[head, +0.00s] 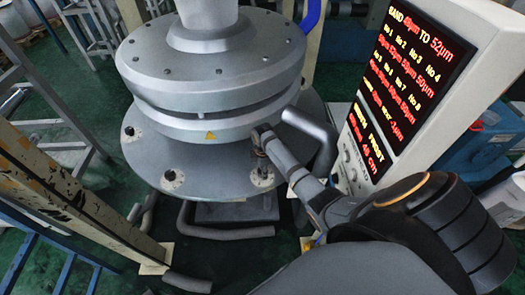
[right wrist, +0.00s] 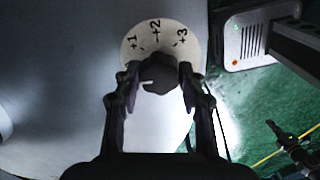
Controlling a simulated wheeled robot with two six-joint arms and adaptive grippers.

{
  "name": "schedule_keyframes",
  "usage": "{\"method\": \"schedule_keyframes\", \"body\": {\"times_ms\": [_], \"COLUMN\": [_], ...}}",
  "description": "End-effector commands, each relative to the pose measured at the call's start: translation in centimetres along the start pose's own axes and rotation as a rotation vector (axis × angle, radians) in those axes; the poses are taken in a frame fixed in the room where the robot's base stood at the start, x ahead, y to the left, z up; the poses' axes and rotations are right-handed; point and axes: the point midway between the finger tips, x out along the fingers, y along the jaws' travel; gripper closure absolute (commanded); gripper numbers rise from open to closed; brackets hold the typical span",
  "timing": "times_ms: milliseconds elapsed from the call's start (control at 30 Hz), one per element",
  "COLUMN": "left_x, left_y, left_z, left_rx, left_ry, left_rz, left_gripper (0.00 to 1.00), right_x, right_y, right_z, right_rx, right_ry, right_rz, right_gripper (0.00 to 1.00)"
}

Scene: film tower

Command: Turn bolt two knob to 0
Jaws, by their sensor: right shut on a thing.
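In the right wrist view, a dark round knob (right wrist: 159,73) stands on a white dial (right wrist: 140,48) marked +1, +2 and +3 on the side that shows. A short white line on the knob lies toward the left; the rest of the dial is hidden. My right gripper (right wrist: 158,80) is shut on this knob, one finger on each side. In the head view my right gripper (head: 262,140) reaches in over the grey flange (head: 225,186) from the right. I cannot tell which bolt number this knob has. My left gripper is not in view.
Other knobs with pale dials sit on the flange, at its left (head: 130,131) and front (head: 171,177). A display (head: 420,70) with red and yellow text stands at the right.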

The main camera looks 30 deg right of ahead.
Motion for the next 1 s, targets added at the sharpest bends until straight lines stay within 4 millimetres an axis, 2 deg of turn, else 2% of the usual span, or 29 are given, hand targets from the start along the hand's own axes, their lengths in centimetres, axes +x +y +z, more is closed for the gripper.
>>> {"method": "schedule_keyframes", "body": {"times_ms": [633, 667, 700, 800, 1000], "left_x": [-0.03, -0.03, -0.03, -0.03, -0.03], "left_y": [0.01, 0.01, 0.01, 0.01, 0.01], "left_z": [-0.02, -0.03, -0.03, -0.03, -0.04], "left_rx": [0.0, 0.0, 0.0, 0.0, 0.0], "left_ry": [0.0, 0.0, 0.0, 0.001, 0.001], "left_rz": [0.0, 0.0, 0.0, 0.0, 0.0], "left_gripper": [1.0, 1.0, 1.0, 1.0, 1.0], "right_x": [-0.03, -0.03, -0.03, -0.03, -0.02], "right_y": [0.03, 0.04, 0.04, 0.03, 0.02], "right_z": [-0.01, -0.01, -0.01, -0.01, -0.01], "right_rx": [0.046, 0.046, 0.046, 0.046, 0.046], "right_ry": [-0.002, -0.002, -0.002, -0.002, -0.002], "right_rz": [0.001, 0.001, 0.001, 0.001, 0.001], "right_gripper": [0.91, 0.57, 0.51, 0.38, 0.36]}}
